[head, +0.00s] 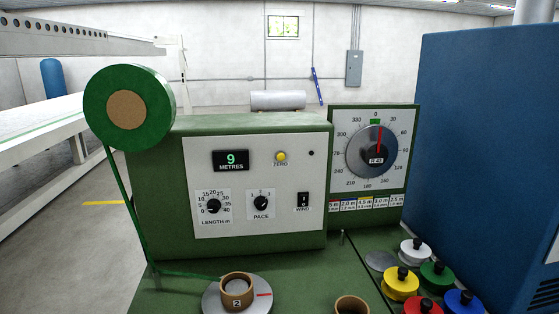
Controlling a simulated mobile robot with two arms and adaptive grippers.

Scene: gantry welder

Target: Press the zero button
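The zero button (281,156) is a small round yellow button on the white front panel (240,222) of a green machine box. The label ZERO is printed just below it. To its left a dark display (230,160) reads 9 METRES in green. Nothing covers the button. Neither of my grippers shows in the head view.
Below the button are a length knob (213,206), a pace knob (261,202) and a WND switch (303,201). A dial (372,152) stands to the right. A green roll (152,103) is at upper left. Coloured weights (400,283) sit at lower right beside a blue cabinet (485,140).

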